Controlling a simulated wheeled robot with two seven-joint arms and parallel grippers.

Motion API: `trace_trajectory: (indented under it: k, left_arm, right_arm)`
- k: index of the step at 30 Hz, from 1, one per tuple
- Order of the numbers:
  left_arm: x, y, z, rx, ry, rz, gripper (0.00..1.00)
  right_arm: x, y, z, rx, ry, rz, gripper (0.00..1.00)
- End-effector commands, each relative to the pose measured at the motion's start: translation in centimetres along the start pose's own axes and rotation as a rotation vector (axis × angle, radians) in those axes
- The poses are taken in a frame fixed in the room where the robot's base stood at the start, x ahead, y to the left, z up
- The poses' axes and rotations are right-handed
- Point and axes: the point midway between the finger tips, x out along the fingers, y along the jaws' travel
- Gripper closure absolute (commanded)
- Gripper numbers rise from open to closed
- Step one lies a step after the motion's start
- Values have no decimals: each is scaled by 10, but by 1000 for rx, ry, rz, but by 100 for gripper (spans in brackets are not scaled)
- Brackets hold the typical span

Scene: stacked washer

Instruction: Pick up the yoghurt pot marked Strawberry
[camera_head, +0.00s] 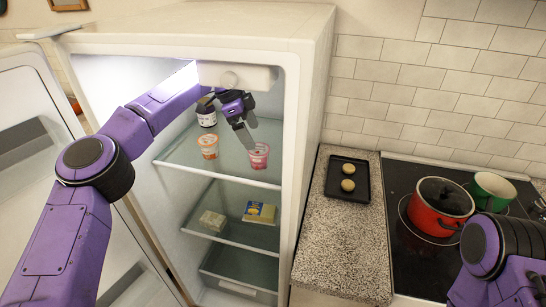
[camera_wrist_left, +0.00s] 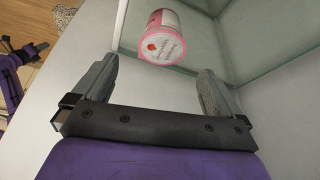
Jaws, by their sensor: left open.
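The pink yoghurt pot (camera_head: 259,156) stands on the upper glass shelf of the open fridge, near the shelf's front right. In the left wrist view the pink pot (camera_wrist_left: 163,45) shows its white lid with a strawberry picture and lettering too small to read surely; it lies ahead of the fingers, between their lines. My left gripper (camera_head: 245,133) is open and empty, just above and left of the pink pot, apart from it. An orange yoghurt pot (camera_head: 208,148) stands to the left on the same shelf. My right gripper is out of view; part of my right arm shows at lower right.
A dark jar (camera_head: 206,113) stands behind the orange pot. Lower shelves hold a yellow pack (camera_head: 259,212) and a pale block (camera_head: 212,220). The fridge's right wall (camera_head: 299,130) is close to the pink pot. A black tray (camera_head: 348,180), red pot (camera_head: 439,205) and green pot (camera_head: 491,188) are outside.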

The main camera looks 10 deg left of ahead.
Motion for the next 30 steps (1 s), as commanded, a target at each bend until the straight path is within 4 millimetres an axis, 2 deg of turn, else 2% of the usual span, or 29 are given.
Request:
trace_trajectory:
  k: [5, 12, 16, 22, 23, 28, 29, 30]
  left_arm:
    - [12, -1, 0, -48, 17, 1, 1]
    - [51, -2, 5, -45, 15, 3, 1]
    - [70, -2, 5, -43, 15, 0, 1]
    - [74, -3, 6, -42, 15, -2, 1]
    - [74, -3, 6, -42, 15, -2, 4]
    - [73, -3, 6, -42, 15, -2, 59]
    - [73, -3, 6, -42, 15, -2, 64]
    - [73, -3, 6, -41, 15, -2, 64]
  right_arm:
    - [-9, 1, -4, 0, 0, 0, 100]
    - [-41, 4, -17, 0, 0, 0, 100]
    - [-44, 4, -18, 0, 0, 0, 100]
    - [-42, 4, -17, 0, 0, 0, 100]
    - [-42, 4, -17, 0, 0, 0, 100]
    - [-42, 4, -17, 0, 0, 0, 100]
    - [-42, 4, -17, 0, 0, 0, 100]
    - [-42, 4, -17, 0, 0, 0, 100]
